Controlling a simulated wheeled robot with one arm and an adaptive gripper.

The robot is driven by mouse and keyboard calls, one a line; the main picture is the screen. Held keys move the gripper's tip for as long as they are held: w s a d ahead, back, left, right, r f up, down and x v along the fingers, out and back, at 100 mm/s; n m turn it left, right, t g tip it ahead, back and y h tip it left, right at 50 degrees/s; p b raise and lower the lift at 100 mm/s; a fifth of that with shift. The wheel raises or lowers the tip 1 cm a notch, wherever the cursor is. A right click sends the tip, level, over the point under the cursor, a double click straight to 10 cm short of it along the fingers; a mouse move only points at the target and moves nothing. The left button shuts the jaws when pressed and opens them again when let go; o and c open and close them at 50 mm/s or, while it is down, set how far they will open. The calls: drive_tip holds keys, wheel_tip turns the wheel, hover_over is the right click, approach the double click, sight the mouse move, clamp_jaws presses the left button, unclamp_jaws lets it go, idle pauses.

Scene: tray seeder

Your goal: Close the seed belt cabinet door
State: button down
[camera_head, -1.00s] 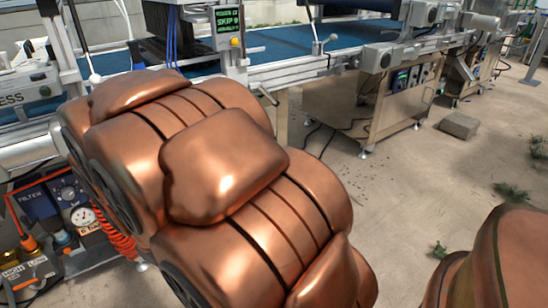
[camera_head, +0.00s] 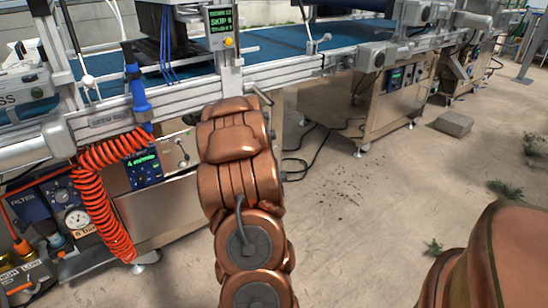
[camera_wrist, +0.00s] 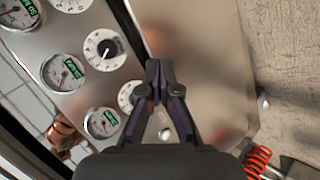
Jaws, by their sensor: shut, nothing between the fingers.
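My gripper (camera_wrist: 161,80) is shut and empty in the wrist view, with its fingertips in front of a brushed steel panel (camera_wrist: 205,60). This panel may be the cabinet door, but I cannot tell how far open it stands or whether the fingers touch it. In the head view a steel cabinet (camera_head: 155,215) stands under the belt, with a blue display and a knob above it. My copper-coloured arm covers its right part and hides my gripper there.
Gauges and dials (camera_wrist: 103,48) fill the left of the wrist view. An orange coiled hose (camera_head: 95,195) hangs in front of the machine in the head view. Cables lie on the floor right of my arm. A concrete block (camera_head: 454,123) sits on open concrete floor.

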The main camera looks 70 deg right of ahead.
drive_tip(key=s+d+f+n+t+h, duration=0.1)
drive_tip(key=s+d+f+n+t, duration=0.3)
drive_tip(key=s, duration=0.4)
drive_tip(key=s+d+f+n+t+h, duration=0.1)
drive_tip(key=s+d+f+t+h, duration=0.2)
drive_tip(key=s+d, duration=0.5)
drive_tip(key=shift+t+y, duration=0.3)
drive_tip(key=shift+y, duration=0.4)
drive_tip(key=b+x, duration=0.2)
drive_tip(key=x, duration=0.4)
drive_tip(key=b+x, duration=0.2)
drive_tip(key=x, duration=0.4)
drive_tip(key=shift+w+a+r, duration=0.1)
drive_tip(key=shift+w+r, duration=0.05)
drive_tip(key=shift+w, duration=0.25)
drive_tip(key=shift+b, duration=0.3)
